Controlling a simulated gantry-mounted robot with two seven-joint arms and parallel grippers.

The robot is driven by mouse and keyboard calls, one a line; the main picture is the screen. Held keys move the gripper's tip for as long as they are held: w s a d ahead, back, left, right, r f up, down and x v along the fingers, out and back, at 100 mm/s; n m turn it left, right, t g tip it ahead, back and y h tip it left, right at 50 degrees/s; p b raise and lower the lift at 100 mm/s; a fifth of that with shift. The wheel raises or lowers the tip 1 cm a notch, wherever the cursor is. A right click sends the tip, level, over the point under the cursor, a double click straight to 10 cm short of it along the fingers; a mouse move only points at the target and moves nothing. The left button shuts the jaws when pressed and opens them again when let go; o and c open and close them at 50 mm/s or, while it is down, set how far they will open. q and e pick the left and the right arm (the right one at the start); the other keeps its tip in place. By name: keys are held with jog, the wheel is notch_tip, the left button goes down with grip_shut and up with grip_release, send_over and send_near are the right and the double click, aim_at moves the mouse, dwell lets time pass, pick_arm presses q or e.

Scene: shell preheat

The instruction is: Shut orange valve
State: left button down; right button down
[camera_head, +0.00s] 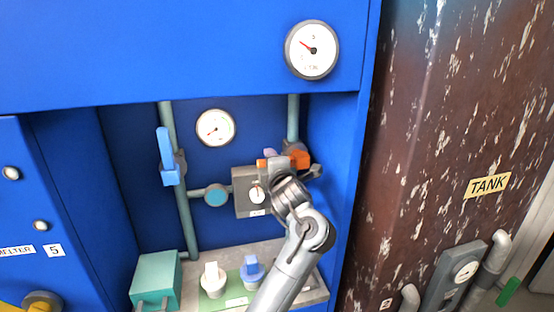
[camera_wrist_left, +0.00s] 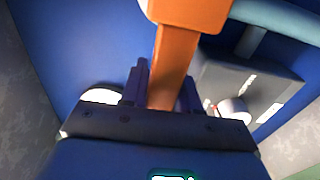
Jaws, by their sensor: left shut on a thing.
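The orange valve (camera_head: 299,160) sits on the vertical pipe at the right of the blue recess. Its orange handle shows on both sides of my gripper and lies roughly sideways, across the pipe. My left gripper (camera_head: 274,166) is shut on this handle and hides its middle. In the left wrist view the orange handle (camera_wrist_left: 171,62) runs down between the two dark fingers of the gripper (camera_wrist_left: 163,92), with its wide end beyond them. My right gripper is not in view.
A blue valve handle (camera_head: 167,155) stands upright on the left pipe. A grey box with a dial (camera_head: 245,204) is close left of my gripper. White (camera_head: 212,276) and blue (camera_head: 251,271) knobs and a teal box (camera_head: 156,281) sit below. The rusty tank (camera_head: 440,130) is at right.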

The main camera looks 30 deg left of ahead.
pick_arm(q)
jog(key=shift+f, duration=0.25)
jog(key=c, duration=1.3)
grip_release()
jog(key=o, duration=0.4)
jog(key=shift+d+r, duration=0.1)
jog(key=shift+s+d+r, duration=0.15)
jog(key=shift+s+d, duration=0.15)
jog(key=shift+d, duration=0.1)
jog(key=p+v, duration=0.3)
jog(key=v, duration=0.6)
jog(key=shift+s+d, duration=0.25)
jog(key=shift+s, duration=0.05)
jog(key=shift+f, duration=0.2)
